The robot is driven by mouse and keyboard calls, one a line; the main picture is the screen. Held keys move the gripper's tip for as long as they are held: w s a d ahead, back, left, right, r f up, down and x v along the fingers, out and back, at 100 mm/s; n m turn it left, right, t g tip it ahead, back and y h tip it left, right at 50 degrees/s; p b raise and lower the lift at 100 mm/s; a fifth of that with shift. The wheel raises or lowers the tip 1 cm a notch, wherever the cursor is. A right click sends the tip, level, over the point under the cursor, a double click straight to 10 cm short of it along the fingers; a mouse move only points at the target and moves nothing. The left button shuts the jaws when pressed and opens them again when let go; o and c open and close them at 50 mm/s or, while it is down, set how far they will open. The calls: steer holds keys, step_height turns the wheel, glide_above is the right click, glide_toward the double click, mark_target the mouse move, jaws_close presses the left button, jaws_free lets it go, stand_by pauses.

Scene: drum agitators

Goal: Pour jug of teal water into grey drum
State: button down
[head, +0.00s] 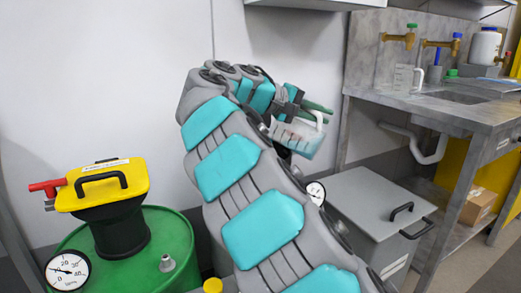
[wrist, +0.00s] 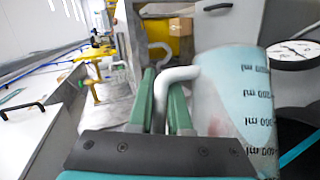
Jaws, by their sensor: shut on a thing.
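My gripper (head: 307,112) is shut on the white handle of a clear measuring jug (head: 293,138) holding teal water. The jug is in the air beyond my arm, in the middle of the head view, and looks tilted. In the wrist view, the green fingers of my gripper (wrist: 162,82) close around the handle, and the jug (wrist: 228,95) with its black ml marks fills the right side. A grey drum is not clearly visible; my arm covers much of the middle. A round gauge (head: 316,193) shows beside my arm, and a gauge (wrist: 295,54) shows right of the jug.
A green drum (head: 180,247) with a yellow-topped agitator (head: 103,183) stands at left. A grey lidded box (head: 362,205) with black handles stands right of my arm. A steel sink bench (head: 450,112) with taps and another clear jug (head: 403,79) is at right.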

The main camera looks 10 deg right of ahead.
mark_target(309, 111)
steer(key=shift+w+a+r+n+h+p, duration=0.3)
steer(key=shift+w+a+h+p, duration=0.25)
steer(key=shift+p, duration=0.6)
steer(key=shift+w+a+p, duration=0.4)
steer(key=shift+a, duration=0.35)
steer(key=shift+w+a+r+n+h, duration=0.35)
steer(key=shift+n+h, duration=0.15)
steer(key=shift+h, duration=0.05)
